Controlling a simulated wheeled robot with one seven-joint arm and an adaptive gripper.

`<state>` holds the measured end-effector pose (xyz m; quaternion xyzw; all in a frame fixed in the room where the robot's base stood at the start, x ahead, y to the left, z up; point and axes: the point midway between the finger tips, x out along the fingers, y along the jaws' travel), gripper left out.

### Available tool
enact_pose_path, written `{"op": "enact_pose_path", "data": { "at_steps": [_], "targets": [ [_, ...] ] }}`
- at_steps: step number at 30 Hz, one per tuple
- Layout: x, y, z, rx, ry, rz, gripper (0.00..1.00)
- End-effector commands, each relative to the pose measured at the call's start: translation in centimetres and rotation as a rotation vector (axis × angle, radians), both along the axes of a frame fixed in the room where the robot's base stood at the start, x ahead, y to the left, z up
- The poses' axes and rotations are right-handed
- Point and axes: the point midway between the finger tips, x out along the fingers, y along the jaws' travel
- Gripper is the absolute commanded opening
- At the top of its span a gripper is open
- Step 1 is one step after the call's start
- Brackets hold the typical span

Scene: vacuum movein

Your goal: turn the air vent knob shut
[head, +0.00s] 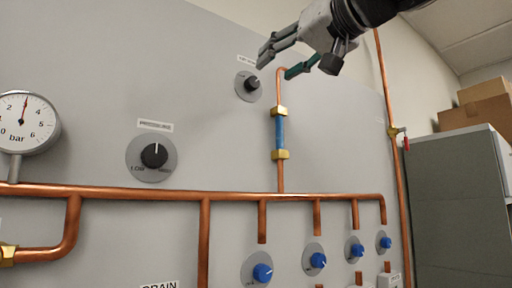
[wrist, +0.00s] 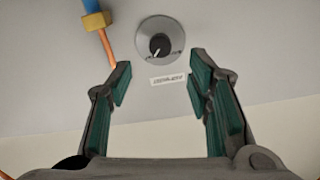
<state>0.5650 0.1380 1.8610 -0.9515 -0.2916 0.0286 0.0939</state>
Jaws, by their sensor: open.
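A small black knob (head: 252,83) on a round grey dial plate sits high on the grey panel, with a small label above it that is too small to read. I take it for the air vent knob, but the label does not confirm this. It also shows in the wrist view (wrist: 159,45), beyond the fingertips and between their lines, with its label below it. Its white mark points down and slightly left there. My gripper (head: 276,68) is open and empty, at the upper right of the knob in the head view, apart from it. It also shows in the wrist view (wrist: 161,72).
A copper pipe with a blue section (head: 280,133) and brass fittings runs just right of the knob. A larger dial (head: 153,156), a pressure gauge (head: 26,120) and several blue knobs (head: 262,273) are on the panel. A grey cabinet (head: 455,205) stands right.

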Motion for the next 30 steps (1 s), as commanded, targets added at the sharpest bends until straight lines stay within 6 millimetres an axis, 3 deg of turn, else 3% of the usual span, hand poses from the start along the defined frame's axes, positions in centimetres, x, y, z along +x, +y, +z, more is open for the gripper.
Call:
{"op": "enact_pose_path", "data": {
  "at_steps": [6,12,25,30],
  "targets": [
    [3.3,2.3,0.1,-0.001,0.004,0.001,0.46],
    [5.3,3.7,0.1,-0.001,0.002,0.0,0.46],
    [6.2,4.2,0.0,-0.001,0.0,-0.001,0.46],
    [6.2,4.2,0.0,-0.001,0.0,-0.001,0.1]
  ]
}}
